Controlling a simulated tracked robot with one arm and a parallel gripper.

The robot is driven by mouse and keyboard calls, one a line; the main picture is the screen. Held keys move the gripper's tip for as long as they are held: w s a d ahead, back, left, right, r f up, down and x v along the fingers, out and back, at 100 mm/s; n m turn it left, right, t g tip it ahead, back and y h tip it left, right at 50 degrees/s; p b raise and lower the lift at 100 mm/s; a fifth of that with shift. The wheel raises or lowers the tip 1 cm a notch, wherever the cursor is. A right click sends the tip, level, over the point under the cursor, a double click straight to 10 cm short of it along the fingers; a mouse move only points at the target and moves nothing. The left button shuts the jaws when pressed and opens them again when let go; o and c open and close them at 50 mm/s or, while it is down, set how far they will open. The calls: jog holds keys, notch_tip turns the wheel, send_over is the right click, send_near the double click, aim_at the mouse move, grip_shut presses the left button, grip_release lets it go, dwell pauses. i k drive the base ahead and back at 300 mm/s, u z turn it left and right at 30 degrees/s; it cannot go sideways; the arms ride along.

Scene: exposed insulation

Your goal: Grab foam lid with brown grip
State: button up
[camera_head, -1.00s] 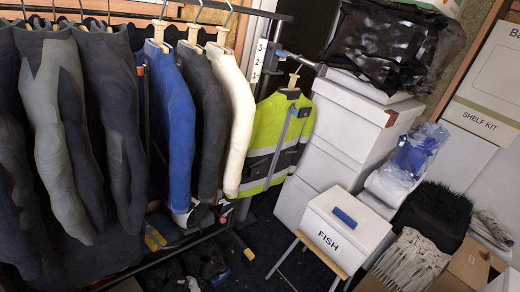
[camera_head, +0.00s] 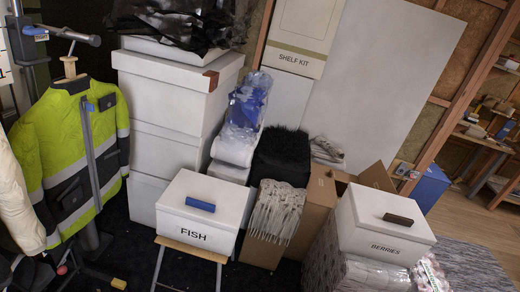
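A white foam box marked BERRIES (camera_head: 362,238) stands at the lower right, on a wrapped bundle. Its white lid (camera_head: 402,208) carries a dark brown grip (camera_head: 398,219). A second white foam box marked FISH (camera_head: 190,233) stands on a small wooden stool left of it. Its lid (camera_head: 181,188) carries a blue grip (camera_head: 201,205). Both lids sit on their boxes. My gripper is not in view.
Stacked white boxes (camera_head: 165,120) and a hi-vis jacket (camera_head: 75,160) stand at the left. A black furry item (camera_head: 283,155), a mop head (camera_head: 275,211) and open cardboard boxes (camera_head: 325,192) fill the middle. A shelf (camera_head: 480,140) stands far right.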

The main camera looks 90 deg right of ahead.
aim_at(374, 210)
jog(key=z, duration=0.75)
jog(key=i, duration=0.1)
jog(key=z, duration=2.8)
jog(key=i, duration=0.45)
jog(key=u, duration=0.1)
jog(key=k, duration=0.4)
jog(key=z, duration=0.7)
